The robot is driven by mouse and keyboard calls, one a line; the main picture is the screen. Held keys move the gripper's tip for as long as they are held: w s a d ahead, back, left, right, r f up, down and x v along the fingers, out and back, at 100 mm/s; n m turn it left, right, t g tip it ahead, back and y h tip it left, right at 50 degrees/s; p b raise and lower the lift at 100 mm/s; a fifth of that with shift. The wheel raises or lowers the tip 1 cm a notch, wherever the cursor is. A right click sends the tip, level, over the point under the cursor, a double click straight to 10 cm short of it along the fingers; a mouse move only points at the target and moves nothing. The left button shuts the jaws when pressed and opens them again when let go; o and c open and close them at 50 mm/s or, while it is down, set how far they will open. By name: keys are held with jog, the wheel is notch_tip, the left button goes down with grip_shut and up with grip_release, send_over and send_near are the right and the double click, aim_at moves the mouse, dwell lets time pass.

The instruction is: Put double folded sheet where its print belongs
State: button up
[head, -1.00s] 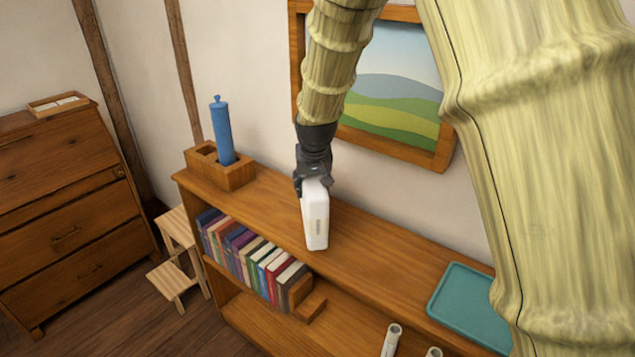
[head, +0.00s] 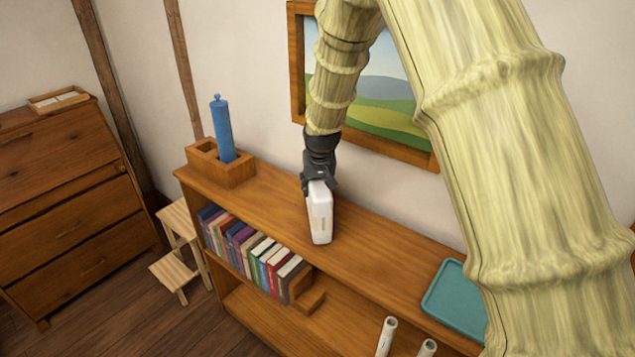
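The folded sheet (head: 320,218) is a thick white block with a small faint print on its narrow side. My gripper (head: 319,184) is shut on its upper end and holds it upright, over or on the top of the bookshelf (head: 375,262). I cannot tell whether its lower end touches the wood. The print is too small to read. On the bookshelf top, a wooden box (head: 222,170) with a blue cylinder (head: 222,130) stands at the left, and a teal tray (head: 456,297) lies at the right, partly hidden by my arm.
White tubes (head: 386,337) stand below. A dresser (head: 65,200) bears a small tray (head: 58,99). A step stool (head: 180,250) stands between. A framed picture (head: 297,60) hangs behind my arm.

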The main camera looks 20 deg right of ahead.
jog(key=shift+r, duration=0.1)
jog(key=o, duration=1.5)
jog(key=shift+s, duration=0.1)
